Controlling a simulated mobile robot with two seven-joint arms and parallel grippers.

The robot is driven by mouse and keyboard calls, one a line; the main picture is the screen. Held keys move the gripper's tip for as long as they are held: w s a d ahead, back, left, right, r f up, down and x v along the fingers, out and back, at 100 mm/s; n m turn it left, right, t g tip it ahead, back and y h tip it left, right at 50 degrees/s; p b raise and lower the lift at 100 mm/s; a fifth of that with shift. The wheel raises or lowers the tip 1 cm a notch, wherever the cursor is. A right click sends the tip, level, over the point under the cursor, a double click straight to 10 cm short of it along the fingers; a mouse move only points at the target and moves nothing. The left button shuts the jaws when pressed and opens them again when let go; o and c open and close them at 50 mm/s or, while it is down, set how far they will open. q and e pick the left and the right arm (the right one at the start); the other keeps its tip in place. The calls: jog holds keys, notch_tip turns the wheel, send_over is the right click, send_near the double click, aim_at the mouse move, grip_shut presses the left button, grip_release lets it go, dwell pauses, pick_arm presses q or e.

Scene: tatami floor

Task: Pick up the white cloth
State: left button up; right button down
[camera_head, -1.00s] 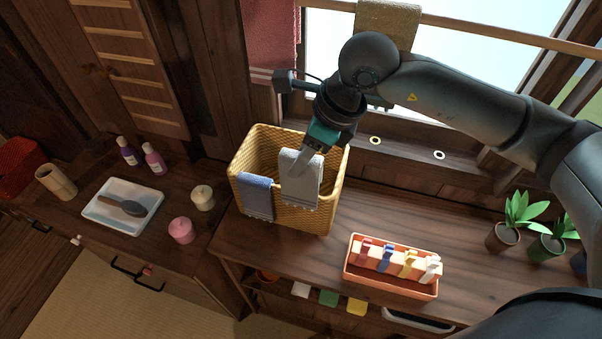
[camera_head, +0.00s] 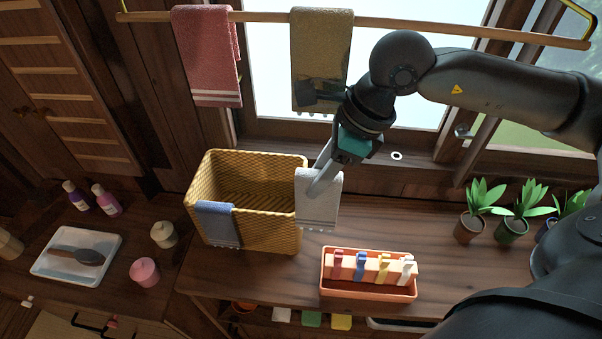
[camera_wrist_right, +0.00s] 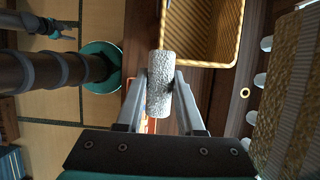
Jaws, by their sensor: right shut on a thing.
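The white cloth (camera_head: 318,212) hangs from my right gripper (camera_head: 322,180), beside the right side of the wicker basket in the head view. The gripper is shut on its upper part. In the right wrist view the cloth (camera_wrist_right: 160,88) sits between the two fingers of the right gripper (camera_wrist_right: 161,82). The wicker basket (camera_head: 270,236) stands on the wooden counter, with a blue cloth (camera_head: 217,224) over its front rim. My left gripper is not in the head view.
A red towel (camera_head: 208,60) and a mustard towel (camera_head: 320,50) hang on a wooden rail (camera_head: 420,28). An orange tray (camera_head: 368,290) with colored clips stands in front. Potted plants (camera_head: 515,225) stand at the right. A white tray (camera_head: 50,265) holds a brush.

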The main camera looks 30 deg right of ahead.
jog(key=s+d+b, duration=0.1)
jog(key=s+d, duration=0.3)
jog(key=d, duration=0.2)
jog(key=shift+s+d+b, duration=0.25)
jog(key=shift+b, duration=0.1)
jog(key=shift+r, duration=0.1)
dwell(1.1)
